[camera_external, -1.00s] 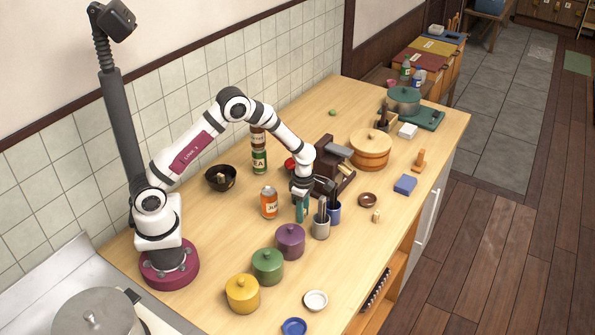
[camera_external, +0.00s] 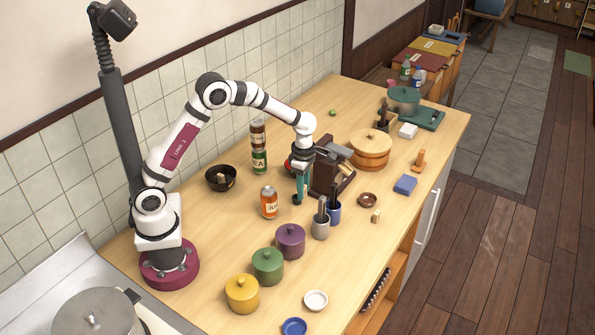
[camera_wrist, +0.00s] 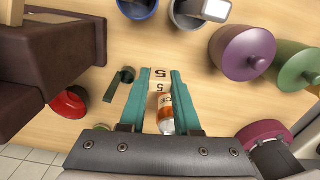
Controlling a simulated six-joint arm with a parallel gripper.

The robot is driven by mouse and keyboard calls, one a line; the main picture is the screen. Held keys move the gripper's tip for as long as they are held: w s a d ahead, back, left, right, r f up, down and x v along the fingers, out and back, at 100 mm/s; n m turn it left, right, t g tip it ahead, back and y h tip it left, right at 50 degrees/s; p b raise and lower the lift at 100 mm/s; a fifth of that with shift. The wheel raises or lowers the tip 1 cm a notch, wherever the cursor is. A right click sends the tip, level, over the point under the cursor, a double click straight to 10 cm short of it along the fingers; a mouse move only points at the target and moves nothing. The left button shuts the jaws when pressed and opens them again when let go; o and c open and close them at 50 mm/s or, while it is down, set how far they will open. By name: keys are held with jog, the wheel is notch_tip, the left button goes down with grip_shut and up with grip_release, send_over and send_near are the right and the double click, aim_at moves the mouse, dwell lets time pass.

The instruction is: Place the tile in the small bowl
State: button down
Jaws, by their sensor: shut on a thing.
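My gripper (camera_wrist: 160,78) has teal fingers shut on a cream tile (camera_wrist: 160,84) marked with a dark 5, held at the fingertips. In the external view my gripper (camera_external: 301,194) hangs over the table beside the dark wooden rack, and the tile is not clear there. Several bowls or dishes are in the external view: a black bowl (camera_external: 213,187) with a pale piece inside at left, a small brown bowl (camera_external: 368,200) at right, a small white bowl (camera_external: 315,300) and a blue dish (camera_external: 294,327) at the front. I cannot tell which is the small bowl.
The wooden rack (camera_external: 327,170) stands close on my gripper's right. A dark green item (camera_wrist: 118,85) lies near the fingertips in the wrist view.

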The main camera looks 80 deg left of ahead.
jog(key=shift+r, duration=0.1)
jog(key=s+d+r+m, duration=0.5)
jog(key=r+m, duration=0.4)
jog(key=m, duration=0.5)
jog(key=s+d+r+m, duration=0.2)
jog(key=d+r+m, duration=0.6)
jog(key=m, duration=0.6)
jog(key=w+a+f+n, duration=0.25)
jog(key=a+n, duration=0.35)
jog(key=a, duration=0.3)
jog(key=w+a+f+n, duration=0.2)
jog(key=w+a+n, duration=0.2)
jog(key=a+n, duration=0.3)
jog(key=w+a+f+n, duration=0.25)
jog(key=a+n, duration=0.25)
jog(key=a, duration=0.5)
jog(key=a+f+n, duration=0.6)
jog(key=a+n, duration=0.3)
jog(key=a, duration=0.1)
jog(key=f, duration=1.1)
jog(key=shift+w+d+f, duration=0.1)
jog(key=shift+w+d, duration=0.05)
jog(key=shift+w, duration=0.25)
